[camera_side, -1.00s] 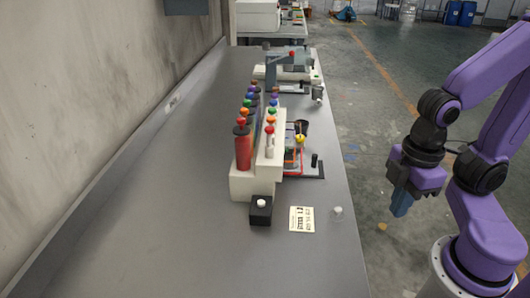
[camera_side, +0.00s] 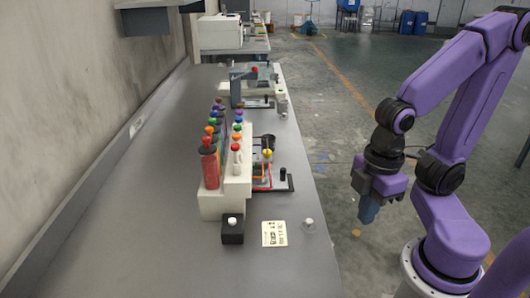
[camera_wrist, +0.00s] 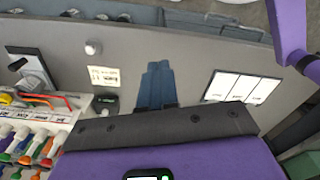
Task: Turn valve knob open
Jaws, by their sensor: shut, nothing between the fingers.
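My gripper (camera_side: 369,212) has blue fingers, shut and empty, and hangs in the air to the right of the bench in the side view. In the wrist view its fingers (camera_wrist: 155,75) are together. Which part is the valve knob I cannot tell for certain. A small yellow knob-like part (camera_side: 267,154) stands on a rig with red tubing; a yellow part (camera_wrist: 7,98) shows at the wrist view's left edge. A white knob (camera_side: 232,221) sits on a black block (camera_side: 232,235). A small pale round knob (camera_side: 308,224) is near the bench's right edge. My gripper touches none of these.
A cream rack (camera_side: 228,196) holds several colour-capped tubes, including a large red one (camera_side: 209,168). A printed card (camera_side: 275,234) lies beside the black block. The grey bench (camera_side: 150,220) is clear at left and front. A wall runs along its left.

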